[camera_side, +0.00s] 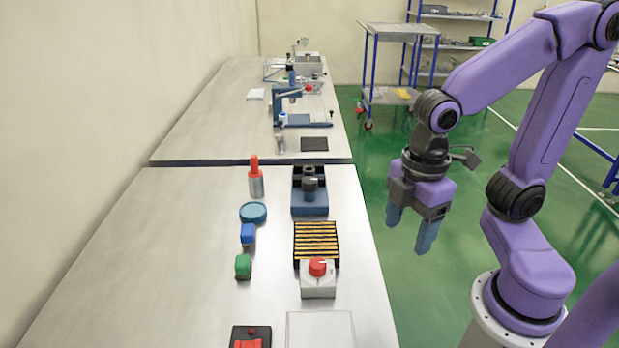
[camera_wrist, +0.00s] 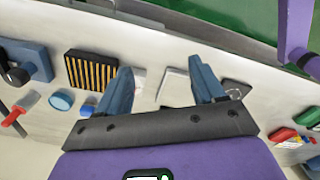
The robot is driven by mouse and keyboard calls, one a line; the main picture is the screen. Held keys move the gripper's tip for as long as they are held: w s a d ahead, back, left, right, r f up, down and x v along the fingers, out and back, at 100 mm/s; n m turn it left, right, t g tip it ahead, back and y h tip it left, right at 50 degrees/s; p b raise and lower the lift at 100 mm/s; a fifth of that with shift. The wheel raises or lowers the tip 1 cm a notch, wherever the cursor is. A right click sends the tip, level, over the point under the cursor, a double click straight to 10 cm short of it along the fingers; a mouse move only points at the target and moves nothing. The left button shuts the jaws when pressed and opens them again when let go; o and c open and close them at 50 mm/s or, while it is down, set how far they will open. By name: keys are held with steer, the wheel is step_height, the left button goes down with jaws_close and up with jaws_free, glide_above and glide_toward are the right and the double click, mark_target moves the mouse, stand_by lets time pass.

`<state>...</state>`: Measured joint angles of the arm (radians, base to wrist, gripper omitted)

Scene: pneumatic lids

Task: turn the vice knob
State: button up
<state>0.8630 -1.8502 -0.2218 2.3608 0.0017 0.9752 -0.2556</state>
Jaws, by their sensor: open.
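What looks like the vice (camera_side: 309,204) is a blue block with a dark upright knob (camera_side: 310,183), at the far right part of the near bench in the side view. In the wrist view the blue block (camera_wrist: 38,62) is at the left edge, with its dark knob (camera_wrist: 17,76) sticking out. My gripper (camera_side: 410,230) hangs over the green floor, right of the bench and well apart from the vice. Its two blue fingers are spread with nothing between them. In the wrist view my gripper (camera_wrist: 160,70) points towards the bench top.
In front of the vice are a black-and-yellow striped block (camera_side: 317,243) and a grey box with a red knob (camera_side: 317,268). A red-topped cylinder (camera_side: 256,180), a blue round lid (camera_side: 253,212) and small blue and green pieces stand left. The bench's left side is clear.

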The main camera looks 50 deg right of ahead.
steer(key=w+a+r+n, duration=0.2)
steer(key=w+r+n, duration=0.15)
steer(key=w, duration=0.65)
step_height(320, 180, up, 5)
steer(key=n, duration=0.9)
glide_above(310, 180)
step_height(310, 180, down, 18)
steer(key=shift+w+r, duration=0.15)
steer(key=c, duration=1.1)
